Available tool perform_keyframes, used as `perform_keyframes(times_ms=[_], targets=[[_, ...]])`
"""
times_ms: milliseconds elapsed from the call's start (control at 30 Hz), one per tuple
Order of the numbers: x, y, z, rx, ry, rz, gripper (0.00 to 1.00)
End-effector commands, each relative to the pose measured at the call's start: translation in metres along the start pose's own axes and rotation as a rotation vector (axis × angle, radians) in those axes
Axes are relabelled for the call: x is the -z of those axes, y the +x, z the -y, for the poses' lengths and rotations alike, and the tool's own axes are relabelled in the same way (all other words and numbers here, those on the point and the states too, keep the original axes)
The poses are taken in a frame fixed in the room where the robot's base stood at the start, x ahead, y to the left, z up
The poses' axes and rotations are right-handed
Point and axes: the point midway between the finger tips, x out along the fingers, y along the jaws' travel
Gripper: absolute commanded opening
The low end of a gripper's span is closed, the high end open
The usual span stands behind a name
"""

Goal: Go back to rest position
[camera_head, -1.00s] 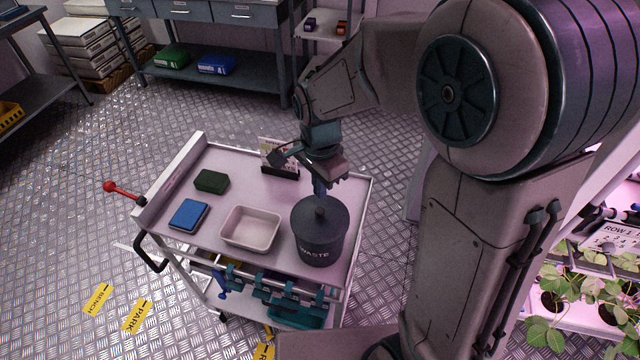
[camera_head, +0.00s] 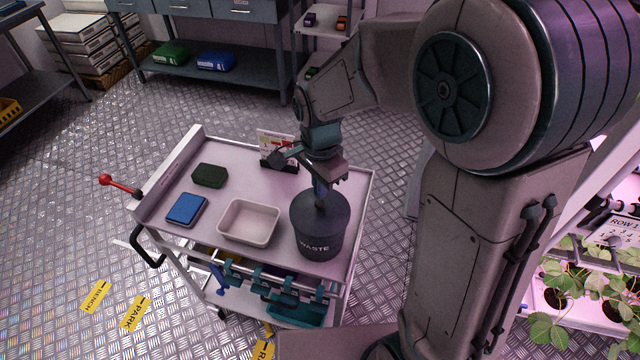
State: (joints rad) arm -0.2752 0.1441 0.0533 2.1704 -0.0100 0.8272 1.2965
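My gripper (camera_head: 322,188) points down just above the lid of the dark waste bin (camera_head: 318,232), at the right side of the cart top. The fingertips are small and dark against the lid, so I cannot tell whether they are open or shut, or whether they touch the lid knob. My arm reaches in from the right and is bent at the elbow.
The cart (camera_head: 225,160) also carries an empty white tray (camera_head: 249,222), a blue pad (camera_head: 187,209), a dark green block (camera_head: 210,175) and a card holder (camera_head: 278,152). A plant rack (camera_head: 590,285) stands at right, a bench (camera_head: 225,72) behind.

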Motion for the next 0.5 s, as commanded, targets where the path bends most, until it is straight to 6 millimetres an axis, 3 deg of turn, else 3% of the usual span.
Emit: perform_keyframes(times_ms=[500], targets=[[0.000,0.017,0.000,0.000,0.000,0.000,0.00]])
